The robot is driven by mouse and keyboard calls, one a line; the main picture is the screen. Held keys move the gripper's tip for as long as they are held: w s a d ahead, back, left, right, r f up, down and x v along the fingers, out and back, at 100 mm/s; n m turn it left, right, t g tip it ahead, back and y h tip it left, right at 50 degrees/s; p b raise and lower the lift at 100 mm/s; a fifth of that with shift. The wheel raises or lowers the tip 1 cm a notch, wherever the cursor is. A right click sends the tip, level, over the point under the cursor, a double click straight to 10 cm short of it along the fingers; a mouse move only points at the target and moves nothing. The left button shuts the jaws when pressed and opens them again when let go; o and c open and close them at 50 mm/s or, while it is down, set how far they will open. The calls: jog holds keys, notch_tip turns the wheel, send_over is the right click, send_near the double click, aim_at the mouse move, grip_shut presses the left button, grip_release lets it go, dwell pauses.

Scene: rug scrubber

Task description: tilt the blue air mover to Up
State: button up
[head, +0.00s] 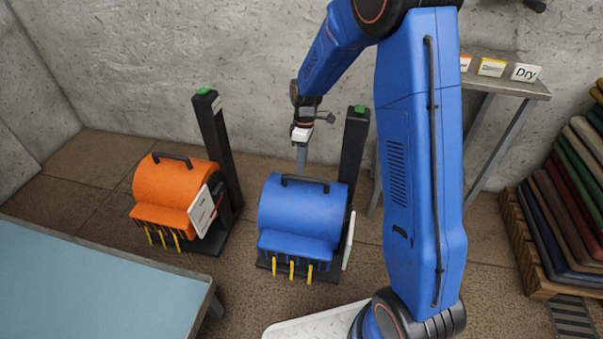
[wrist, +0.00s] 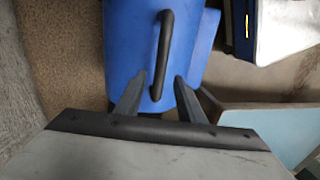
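The blue air mover (head: 300,210) stands on the floor in the middle of the head view, beside a black post with a green top (head: 354,150). Yellow strips hang at its front outlet. A black handle (head: 305,180) runs across its top. My gripper (head: 301,170) points down just above the handle, close to its left part. In the wrist view the blue air mover (wrist: 130,40) lies below, and its handle (wrist: 165,50) runs between my two open fingers (wrist: 158,85). Neither finger clearly touches the handle. The tilt marking cannot be read.
An orange air mover (head: 176,185) with its own black post stands to the left. A light-blue table (head: 90,290) fills the lower left. A metal bench with small signs (head: 505,85) stands at the back right, near stacked rugs (head: 570,200). A concrete wall is behind.

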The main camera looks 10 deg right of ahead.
jog(key=shift+s+a+f, duration=0.1)
jog(key=shift+s+f, duration=0.1)
jog(key=shift+f, duration=0.85)
jog(key=shift+s+a+f, duration=0.1)
jog(key=shift+s+f, duration=0.05)
jog(key=shift+f, duration=0.85)
grip_shut()
